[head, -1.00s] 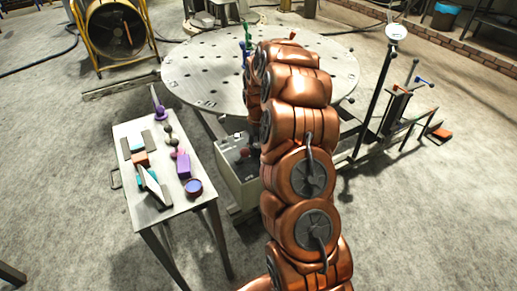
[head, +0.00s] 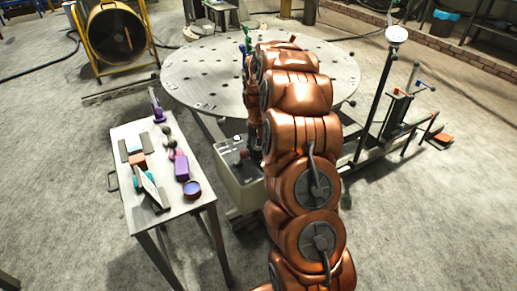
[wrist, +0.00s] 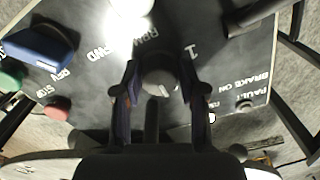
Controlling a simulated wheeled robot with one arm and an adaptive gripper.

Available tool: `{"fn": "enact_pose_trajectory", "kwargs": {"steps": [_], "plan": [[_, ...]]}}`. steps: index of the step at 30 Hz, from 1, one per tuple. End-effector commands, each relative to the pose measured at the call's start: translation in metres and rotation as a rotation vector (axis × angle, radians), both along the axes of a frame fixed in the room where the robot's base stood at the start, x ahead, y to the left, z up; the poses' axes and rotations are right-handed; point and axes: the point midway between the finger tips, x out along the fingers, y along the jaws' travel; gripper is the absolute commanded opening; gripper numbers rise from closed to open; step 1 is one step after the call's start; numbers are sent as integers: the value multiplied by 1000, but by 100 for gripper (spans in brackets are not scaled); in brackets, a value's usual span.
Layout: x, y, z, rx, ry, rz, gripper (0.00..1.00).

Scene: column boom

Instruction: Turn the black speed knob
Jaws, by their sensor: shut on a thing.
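The black speed knob (wrist: 158,76) is a round dark cap with a pale pointer mark, on a dark control panel (wrist: 95,75) in the wrist view. My gripper (wrist: 158,93) has one finger on each side of the knob and is shut on it. Finger contact is partly hidden by the fingers themselves. In the head view the panel tops a pale control box (head: 238,183) beside the round table; my copper arm reaches over it and hides the knob.
The panel also carries a red button (wrist: 57,107), a green button (wrist: 10,76), a blue-bodied control (wrist: 42,45) and a dark lever (wrist: 256,12). A perforated round table (head: 200,75) stands behind the box. A side table (head: 188,214) with several tools stands to the left.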

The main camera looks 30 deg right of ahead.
Motion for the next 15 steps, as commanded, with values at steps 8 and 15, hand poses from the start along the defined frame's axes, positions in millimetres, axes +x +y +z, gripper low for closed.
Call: {"fn": "enact_pose_trajectory", "kwargs": {"steps": [8, 15], "plan": [[-1, 0, -1, 1, 3, 0, 42], [0, 0, 0, 1, 2, 1, 67]]}}
